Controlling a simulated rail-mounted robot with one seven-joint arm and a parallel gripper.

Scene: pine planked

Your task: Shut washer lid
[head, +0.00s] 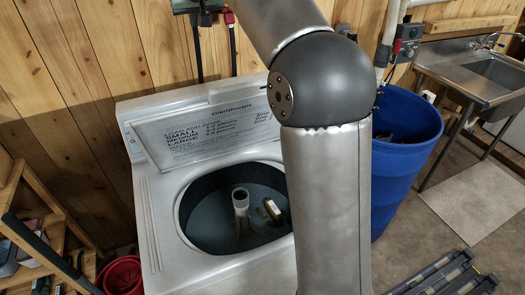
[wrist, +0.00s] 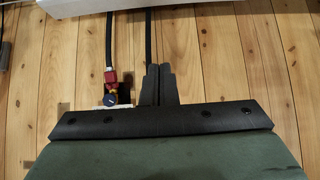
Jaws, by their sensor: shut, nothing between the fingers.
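The washer (head: 163,230) is a white top-loader, seen in the head view with its round dark tub exposed. Its lid (head: 203,132) stands raised and leans back at the rear, with printed text on its inner face. My arm hides the lid's right end and the right part of the washer top. My gripper (wrist: 158,70) shows in the wrist view with its two dark fingers together and empty, against the plank wall. In the head view only a little of it shows at the top edge, above and behind the lid, apart from it.
Dark hoses (head: 197,55) with a red fitting (head: 229,17) run down the wall behind the washer. A blue barrel (head: 405,165) stands right, near a metal sink (head: 490,75). A wooden shelf (head: 35,225) and red bucket (head: 122,275) are at left.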

